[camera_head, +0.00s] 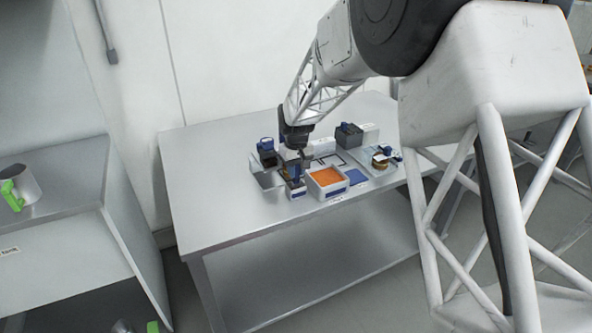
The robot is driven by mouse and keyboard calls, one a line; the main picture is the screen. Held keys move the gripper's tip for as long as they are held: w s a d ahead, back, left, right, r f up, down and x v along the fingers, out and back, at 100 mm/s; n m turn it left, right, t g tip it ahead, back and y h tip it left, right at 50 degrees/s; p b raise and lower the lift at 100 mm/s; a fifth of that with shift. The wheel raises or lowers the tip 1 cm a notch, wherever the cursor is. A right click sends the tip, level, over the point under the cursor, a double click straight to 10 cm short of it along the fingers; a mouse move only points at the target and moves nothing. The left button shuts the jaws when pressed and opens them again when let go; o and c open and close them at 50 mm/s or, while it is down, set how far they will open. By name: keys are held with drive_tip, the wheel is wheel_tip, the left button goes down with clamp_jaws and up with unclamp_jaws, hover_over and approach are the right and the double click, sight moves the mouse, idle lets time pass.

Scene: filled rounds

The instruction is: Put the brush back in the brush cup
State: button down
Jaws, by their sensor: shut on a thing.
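My gripper (303,158) points down over the middle of the metal table. It is shut on a small thin thing, which I take to be the brush; its shape is too small and partly hidden to make out. Just below and left of the gripper stands a small blue and white container (297,191), possibly the brush cup. I cannot tell whether the held thing touches it or is inside it. A dark box with a blue top (267,150) stands further left.
A white tray with orange filling (327,182) and a blue square (356,176) lie right of the gripper. A dark box (349,136) stands behind. A round item (380,161) sits at right. The table's left part (205,180) is clear.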

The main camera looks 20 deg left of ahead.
drive_tip(key=shift+f, duration=0.1)
drive_tip(key=c, duration=1)
unclamp_jaws()
drive_tip(key=shift+o, duration=0.2)
wheel_tip(320, 180, up, 12)
drive_tip(key=shift+r, duration=0.15)
idle(0.4)
